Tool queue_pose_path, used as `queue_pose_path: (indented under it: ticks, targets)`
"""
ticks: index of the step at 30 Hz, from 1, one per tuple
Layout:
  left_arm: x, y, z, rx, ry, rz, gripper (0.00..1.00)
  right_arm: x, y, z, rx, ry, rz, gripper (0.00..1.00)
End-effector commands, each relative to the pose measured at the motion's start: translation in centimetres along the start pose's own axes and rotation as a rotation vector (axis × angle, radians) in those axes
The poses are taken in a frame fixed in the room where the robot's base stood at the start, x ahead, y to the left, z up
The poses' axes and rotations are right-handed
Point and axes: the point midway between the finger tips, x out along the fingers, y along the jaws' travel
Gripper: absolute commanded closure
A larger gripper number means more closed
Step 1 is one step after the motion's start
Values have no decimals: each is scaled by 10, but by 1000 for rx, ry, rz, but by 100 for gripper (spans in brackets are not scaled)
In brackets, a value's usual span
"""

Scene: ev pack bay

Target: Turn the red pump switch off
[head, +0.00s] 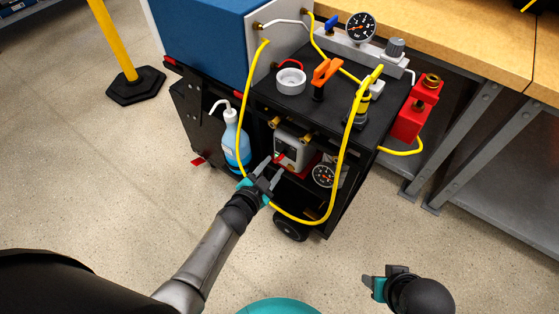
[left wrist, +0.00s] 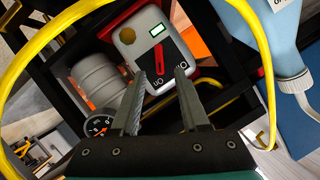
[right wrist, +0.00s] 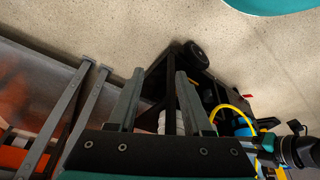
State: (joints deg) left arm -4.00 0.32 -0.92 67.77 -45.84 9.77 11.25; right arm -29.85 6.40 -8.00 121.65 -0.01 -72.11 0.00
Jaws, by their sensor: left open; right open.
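The pump (head: 292,150) is a light grey box on the lower shelf of the black cart. In the left wrist view the pump (left wrist: 145,35) shows a black plate with white ON and OFF labels. The red switch (left wrist: 159,62) is a narrow lever on that plate; its lower end points towards the ON label. My left gripper (head: 272,168) is open in front of the pump. In the left wrist view its fingertips (left wrist: 160,76) stand either side of the lever's lower end; contact cannot be told. My right gripper (head: 372,284) is open and empty, away from the cart.
A yellow hose (head: 243,120) loops down in front of the cart, close to my left gripper. A blue bottle (head: 236,145) stands left of the pump, and a gauge (head: 323,176) sits right of it. The workbench (head: 470,40) is at the right. The floor in front is clear.

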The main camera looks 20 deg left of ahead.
Motion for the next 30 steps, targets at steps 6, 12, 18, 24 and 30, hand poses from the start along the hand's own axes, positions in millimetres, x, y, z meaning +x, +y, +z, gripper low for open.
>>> queue_pose_path:
  ticks: [6,12,18,24,30]
  targets:
    - [24,1,2,1,0,0,55,-20,1,-10,1,37,3,50]
    - [42,1,1,1,1,-1,55,-40,1,-17,1,72,3,50]
    - [53,1,1,0,0,0,55,-54,0,-22,1,101,2,50]
    - [57,0,0,0,-1,0,55,-60,0,-23,1,109,2,50]
    - [57,0,0,0,-1,0,55,-60,0,-23,1,109,2,50]
